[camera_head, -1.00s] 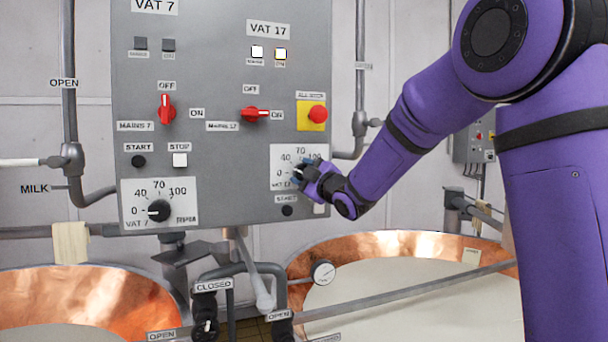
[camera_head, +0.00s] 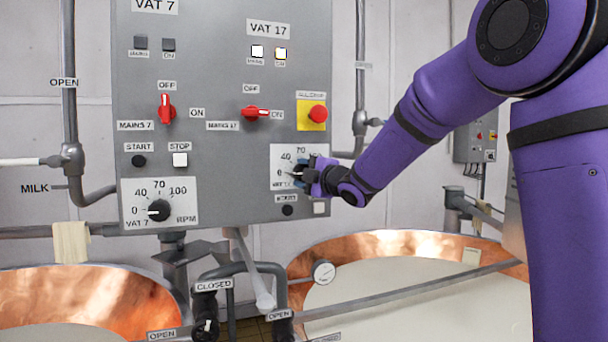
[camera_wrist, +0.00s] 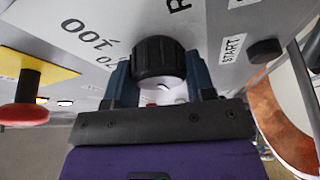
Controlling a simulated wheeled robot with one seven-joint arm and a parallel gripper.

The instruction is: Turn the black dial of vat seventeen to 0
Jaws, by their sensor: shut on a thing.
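The black dial of vat seventeen shows in the wrist view (camera_wrist: 158,60), on its white scale plate (camera_head: 281,158) on the right half of the grey panel. My gripper (camera_head: 304,174) reaches it from the right, and its two fingers stand on either side of the dial, shut on it. In the head view my fingers cover most of the dial and part of the scale; the 40 and 70 still show. The exact reading cannot be told.
The similar vat 7 dial (camera_head: 159,210) sits to the left. Above my gripper are a red stop button (camera_head: 318,114) on yellow and the red mains 17 switch (camera_head: 256,113). A black start button (camera_head: 288,210) lies just below. Copper vats and pipes stand below the panel.

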